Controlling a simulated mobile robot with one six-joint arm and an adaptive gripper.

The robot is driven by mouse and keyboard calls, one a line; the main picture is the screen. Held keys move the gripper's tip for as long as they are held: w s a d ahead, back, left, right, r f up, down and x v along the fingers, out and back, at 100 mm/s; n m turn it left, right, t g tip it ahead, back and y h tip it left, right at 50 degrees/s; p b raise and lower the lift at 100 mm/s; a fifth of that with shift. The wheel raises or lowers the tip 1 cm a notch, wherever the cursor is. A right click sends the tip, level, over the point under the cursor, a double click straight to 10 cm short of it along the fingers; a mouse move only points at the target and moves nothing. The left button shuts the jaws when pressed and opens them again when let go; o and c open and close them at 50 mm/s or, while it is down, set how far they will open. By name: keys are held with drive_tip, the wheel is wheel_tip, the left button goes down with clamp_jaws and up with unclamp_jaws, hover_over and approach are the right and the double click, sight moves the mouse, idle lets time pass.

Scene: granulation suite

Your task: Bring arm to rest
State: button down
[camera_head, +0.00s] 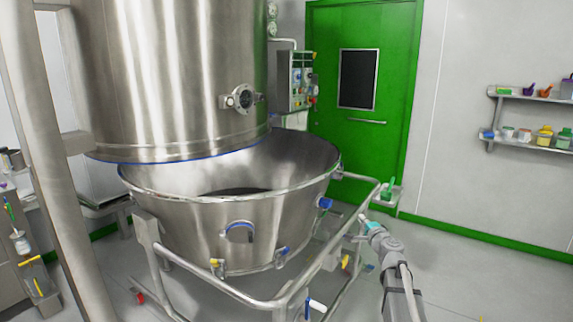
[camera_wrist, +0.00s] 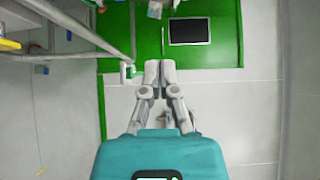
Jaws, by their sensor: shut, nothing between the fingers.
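My arm reaches up from the lower right of the head view. My gripper (camera_head: 362,217) is at its tip, close to the right side of the bowl's tubular frame in the picture; I cannot tell the exact gap. In the wrist view my gripper (camera_wrist: 159,68) has its two grey fingertips together, with nothing held between them. The teal wrist housing fills the bottom of that view.
A large steel bowl (camera_head: 180,222) stands in a wheeled tubular frame (camera_head: 250,300), under a steel vessel (camera_head: 170,70). A green door (camera_head: 385,75) is behind. Wall shelves (camera_head: 535,97) hold several small containers. The grey floor (camera_head: 480,270) at right looks clear.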

drive_tip(key=s+a+f+n+g+y, duration=0.3)
drive_tip(key=s+a+f+n+g, duration=0.6)
drive_tip(key=s+a+f+n, duration=0.35)
drive_tip(key=s+d+f+n+g+h+b, duration=0.1)
drive_tip(key=s+d+f+n+g+h, duration=0.2)
drive_tip(key=s, duration=0.6)
drive_tip(key=s+f+g+h, duration=0.4)
drive_tip(key=s+g, duration=0.1)
drive_tip(key=s, duration=0.5)
wheel_tip(320, 180, down, 9)
drive_tip(key=s+b, duration=0.3)
drive_tip(key=b, duration=0.6)
wheel_tip(320, 180, up, 30)
drive_tip(key=p, duration=3)
drive_tip(key=shift+w+g, duration=0.25)
drive_tip(key=shift+g, duration=0.05)
drive_tip(key=shift+d, duration=0.15)
